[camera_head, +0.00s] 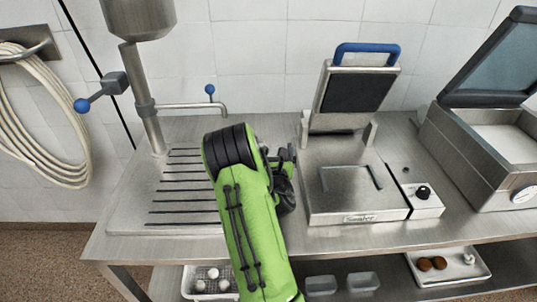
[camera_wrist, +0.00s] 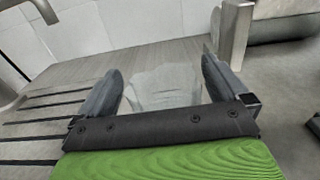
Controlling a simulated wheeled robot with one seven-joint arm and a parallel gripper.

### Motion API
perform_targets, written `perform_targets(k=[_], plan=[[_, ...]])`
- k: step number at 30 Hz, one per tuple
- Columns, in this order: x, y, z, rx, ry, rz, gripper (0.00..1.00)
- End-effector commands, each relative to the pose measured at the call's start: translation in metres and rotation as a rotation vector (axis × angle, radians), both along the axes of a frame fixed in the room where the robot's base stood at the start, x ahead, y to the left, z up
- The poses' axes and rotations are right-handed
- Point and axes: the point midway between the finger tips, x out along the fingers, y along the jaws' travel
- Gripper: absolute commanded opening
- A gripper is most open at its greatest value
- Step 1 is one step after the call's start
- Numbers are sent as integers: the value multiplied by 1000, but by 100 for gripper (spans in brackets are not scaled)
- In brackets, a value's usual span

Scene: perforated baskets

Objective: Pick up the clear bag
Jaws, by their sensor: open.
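The clear bag (camera_wrist: 165,86) shows in the wrist view as a pale, see-through shape on the metal counter. It lies between the two dark fingers of my gripper (camera_wrist: 160,68). The fingers are apart, one on each side of the bag, and I cannot tell whether either touches it. The bag's lower part is hidden behind the gripper's dark crossbar. In the head view my gripper (camera_head: 281,160) is over the counter, between the slatted drain area and the press. I cannot make out the bag there; my green arm covers much of that spot.
The slatted drain board (camera_head: 180,190) and a tap post (camera_head: 148,100) stand left. A press with a raised blue-handled lid (camera_head: 352,88) stands close on the right. An open-lidded metal machine (camera_head: 490,150) is farther right. A perforated basket (camera_head: 190,270) and clear containers (camera_head: 362,281) sit below.

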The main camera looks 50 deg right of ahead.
Motion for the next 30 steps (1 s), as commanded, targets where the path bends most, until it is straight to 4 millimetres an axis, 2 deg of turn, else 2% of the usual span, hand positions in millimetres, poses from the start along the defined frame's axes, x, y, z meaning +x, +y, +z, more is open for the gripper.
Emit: perform_targets(k=[8,9,21,27,30], plan=[[-3,0,0,-1,0,0,100],[-3,0,0,-1,0,0,97],[-3,0,0,0,0,0,36],[-3,0,1,-1,-1,0,35],[-2,0,8,-1,1,1,35]])
